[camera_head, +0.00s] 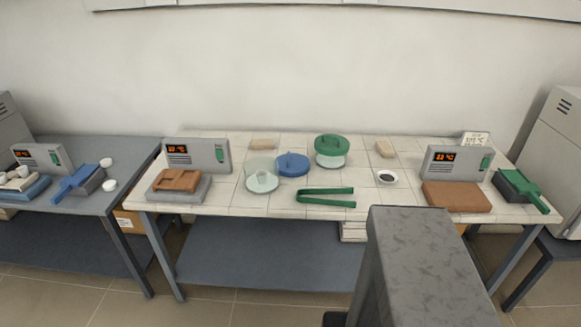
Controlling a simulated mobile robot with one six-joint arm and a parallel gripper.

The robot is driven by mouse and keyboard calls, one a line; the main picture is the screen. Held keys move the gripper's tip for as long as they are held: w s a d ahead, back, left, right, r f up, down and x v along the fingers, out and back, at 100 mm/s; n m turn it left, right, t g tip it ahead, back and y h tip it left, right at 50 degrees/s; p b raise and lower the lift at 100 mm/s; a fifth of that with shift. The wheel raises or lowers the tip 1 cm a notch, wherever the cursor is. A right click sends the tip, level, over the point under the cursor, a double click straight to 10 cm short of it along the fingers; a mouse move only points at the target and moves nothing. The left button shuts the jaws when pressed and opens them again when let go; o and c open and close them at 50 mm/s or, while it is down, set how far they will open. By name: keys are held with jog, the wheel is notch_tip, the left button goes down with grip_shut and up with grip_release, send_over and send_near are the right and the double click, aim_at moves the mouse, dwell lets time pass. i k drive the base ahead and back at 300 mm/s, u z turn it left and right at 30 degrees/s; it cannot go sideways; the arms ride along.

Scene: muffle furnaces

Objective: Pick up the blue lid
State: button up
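The blue lid (292,163) is a round disc with a small raised knob, near the middle of the white tiled table (225,199). I cannot tell whether it lies flat on the tiles or on something low. A clear glass dish (261,174) with a white piece in it stands close to its left. A green-lidded glass container (331,150) stands behind it to the right. My gripper is not in view.
Green tongs (326,197) lie in front of the lid, to the right. A small bowl with dark contents (386,177) stands farther right. A grey block-like shape, probably mine, fills the lower right foreground.

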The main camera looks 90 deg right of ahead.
aim_at(292, 165)
jog(key=u, duration=0.2)
jog(key=k, duration=2.2)
jog(key=z, duration=0.75)
jog(key=i, duration=0.65)
jog(key=u, duration=0.05)
